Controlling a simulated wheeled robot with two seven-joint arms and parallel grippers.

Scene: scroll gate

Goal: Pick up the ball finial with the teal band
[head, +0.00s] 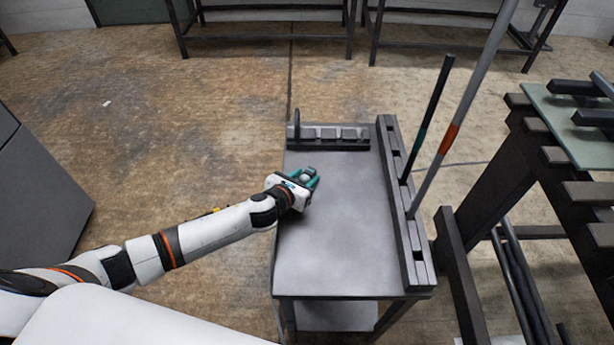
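My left gripper (312,177) is over the left part of the grey cart top, its teal fingers pointing away from me. A small grey rounded thing (306,178) shows between the fingers. It may be the ball finial, but it is too small and too covered to make out a teal band. I cannot tell whether the fingers touch it or stand apart from it. My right gripper is not in view.
The cart top (335,240) is bare in front of the gripper. A slotted rack (328,135) stands at its back edge. A notched rail (400,200) on the right holds a dark rod (430,120) and a grey rod with an orange band (465,110). A dark frame (500,175) stands farther right.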

